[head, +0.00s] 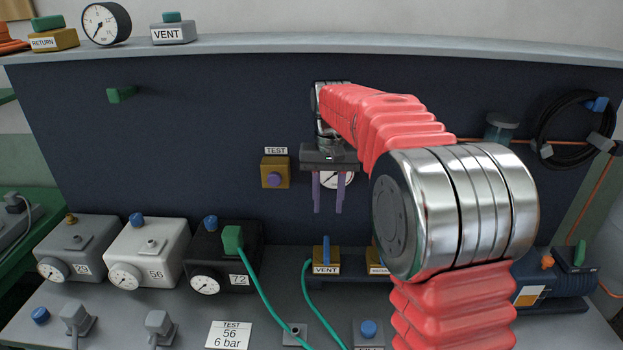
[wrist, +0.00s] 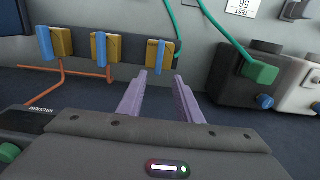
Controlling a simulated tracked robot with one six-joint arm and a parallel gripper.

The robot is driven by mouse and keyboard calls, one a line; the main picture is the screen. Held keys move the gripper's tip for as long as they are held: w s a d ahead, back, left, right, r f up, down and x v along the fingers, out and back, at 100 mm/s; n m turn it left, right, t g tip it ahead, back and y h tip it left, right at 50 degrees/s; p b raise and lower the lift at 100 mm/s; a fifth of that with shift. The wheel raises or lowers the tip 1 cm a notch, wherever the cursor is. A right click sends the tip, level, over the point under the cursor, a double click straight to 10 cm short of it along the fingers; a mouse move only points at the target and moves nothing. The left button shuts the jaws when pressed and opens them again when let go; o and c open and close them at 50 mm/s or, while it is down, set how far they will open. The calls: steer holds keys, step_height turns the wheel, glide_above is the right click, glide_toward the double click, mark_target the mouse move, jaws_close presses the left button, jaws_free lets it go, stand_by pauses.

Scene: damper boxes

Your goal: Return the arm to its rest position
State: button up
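My gripper (head: 329,206) hangs in front of the dark back panel, to the right of the TEST block, with its purple fingers pointing down. The fingers are apart with nothing between them; the wrist view also shows them apart and empty (wrist: 159,82). My red and silver arm reaches up from the lower right and bends back to the gripper. It hides part of the bench and panel. A round gauge (head: 345,180) is partly hidden behind the gripper.
Grey (head: 78,250), white (head: 148,250) and black (head: 208,260) damper boxes stand on the bench at left. A green plug (head: 232,240) with a hose is on the black one. A VENT valve (head: 326,262) stands below my gripper. A black cable coil (head: 575,130) hangs at right.

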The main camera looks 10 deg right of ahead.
steer(key=s+n+t, duration=0.2)
steer(key=s+t, duration=0.3)
steer(key=s, duration=2.6)
steer(key=shift+d+f, duration=0.2)
steer(key=shift+f, duration=0.1)
steer(key=shift+s, duration=0.15)
stand_by(0.7)
